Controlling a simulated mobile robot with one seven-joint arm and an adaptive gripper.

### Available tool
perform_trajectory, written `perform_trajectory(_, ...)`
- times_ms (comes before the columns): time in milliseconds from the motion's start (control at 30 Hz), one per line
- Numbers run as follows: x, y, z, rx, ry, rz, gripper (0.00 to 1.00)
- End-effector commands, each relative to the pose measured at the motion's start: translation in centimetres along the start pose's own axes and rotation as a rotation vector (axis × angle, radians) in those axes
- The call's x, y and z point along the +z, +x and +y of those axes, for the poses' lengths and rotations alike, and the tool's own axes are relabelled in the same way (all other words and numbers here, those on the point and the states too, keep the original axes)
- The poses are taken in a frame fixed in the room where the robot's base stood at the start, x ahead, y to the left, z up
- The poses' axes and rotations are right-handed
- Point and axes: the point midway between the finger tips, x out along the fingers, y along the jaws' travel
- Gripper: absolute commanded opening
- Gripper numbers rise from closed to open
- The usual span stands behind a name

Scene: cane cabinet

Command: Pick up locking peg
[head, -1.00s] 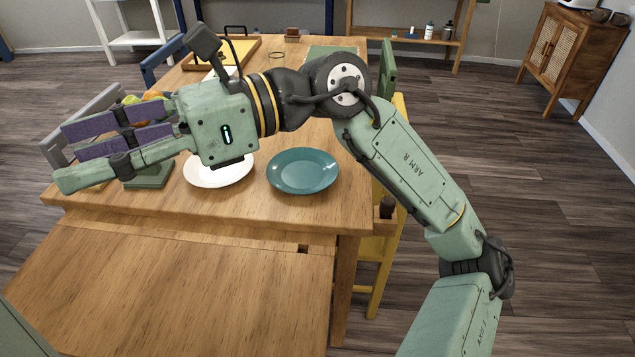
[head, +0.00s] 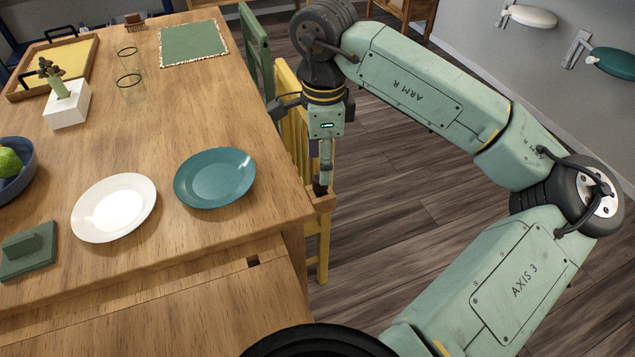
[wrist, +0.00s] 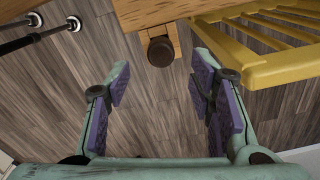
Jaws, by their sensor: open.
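A small dark brown peg, which looks like the locking peg (head: 320,188), is at the near end of a wooden surface by the yellow chair, beside the table's right edge. In the wrist view the peg (wrist: 160,51) shows its rounded end against the wood, ahead of the gap between my fingers. My gripper (head: 326,172) points down just above the peg in the head view and partly covers it. In the wrist view my gripper (wrist: 160,78) is open and empty, its purple pads on either side of the peg's line.
The yellow chair (wrist: 275,62) is close to my right finger in the wrist view. The wooden table (head: 170,262) carries a teal plate (head: 215,178), a white plate (head: 114,207) and a green block (head: 28,248). Open floor (head: 400,215) lies right of the chair.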

Motion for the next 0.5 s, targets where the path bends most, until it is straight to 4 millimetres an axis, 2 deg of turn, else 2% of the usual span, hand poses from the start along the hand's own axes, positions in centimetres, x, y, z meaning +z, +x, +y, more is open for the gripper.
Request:
perform_trajectory(233,0.2,1.9,0.0,0.002,-0.002,-0.004,0.49)
perform_trajectory(500,0.3,5.7,0.0,0.0,-0.001,-0.004,0.49)
